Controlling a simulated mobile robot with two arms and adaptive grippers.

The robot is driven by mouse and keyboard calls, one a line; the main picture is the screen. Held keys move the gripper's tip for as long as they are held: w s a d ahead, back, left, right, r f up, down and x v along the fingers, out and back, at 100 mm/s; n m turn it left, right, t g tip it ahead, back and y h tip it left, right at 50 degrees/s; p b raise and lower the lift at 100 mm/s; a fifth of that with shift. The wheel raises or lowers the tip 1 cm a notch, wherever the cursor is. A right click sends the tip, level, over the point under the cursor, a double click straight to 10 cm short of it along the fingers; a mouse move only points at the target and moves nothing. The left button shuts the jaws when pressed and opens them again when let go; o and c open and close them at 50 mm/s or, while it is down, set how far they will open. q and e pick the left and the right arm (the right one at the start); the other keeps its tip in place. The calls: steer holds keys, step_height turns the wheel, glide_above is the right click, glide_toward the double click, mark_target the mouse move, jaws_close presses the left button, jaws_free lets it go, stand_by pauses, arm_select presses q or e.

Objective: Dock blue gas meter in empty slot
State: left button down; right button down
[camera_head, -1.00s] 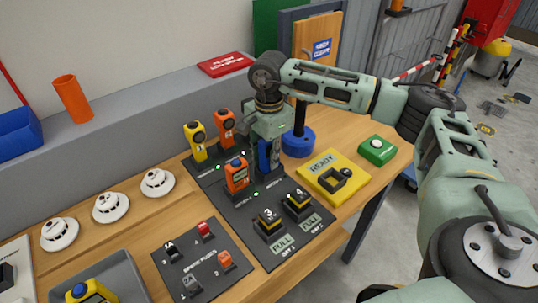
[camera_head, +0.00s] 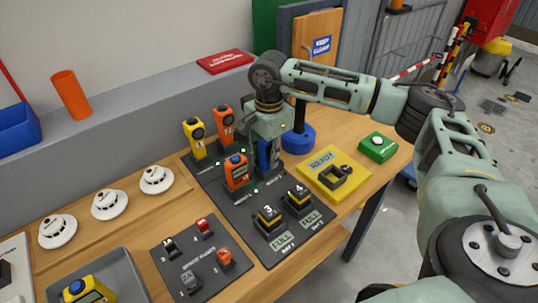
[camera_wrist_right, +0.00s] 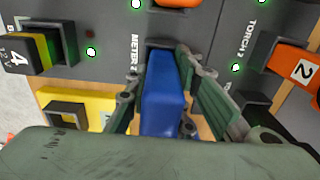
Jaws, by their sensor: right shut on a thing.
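The blue gas meter (camera_head: 264,153) stands roughly upright at the back right of the dark dock board (camera_head: 230,201). My right gripper (camera_wrist_right: 166,95) comes from above and is shut on the meter, with a finger on each side. In the right wrist view the blue meter (camera_wrist_right: 163,105) is at the slot (camera_wrist_right: 163,43) beside the METER label. The gripper hides part of the slot, and I cannot tell how deep the meter sits. An orange meter (camera_head: 236,174) stands in the neighbouring slot. My left gripper is not in view.
Yellow (camera_head: 195,140) and orange (camera_head: 224,127) torches stand behind. Batteries (camera_head: 268,218) sit in front. A yellow READY plate (camera_head: 334,173) and green button box (camera_head: 377,147) are to the right. A blue round base (camera_head: 298,139) with a dark post stands close behind my gripper.

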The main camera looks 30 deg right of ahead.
steer(key=shift+s+f, duration=0.1)
steer(key=shift+r+p, duration=0.45)
steer(key=shift+r, duration=0.1)
steer(key=shift+r+p, duration=1.15)
steer(key=shift+r, duration=0.8)
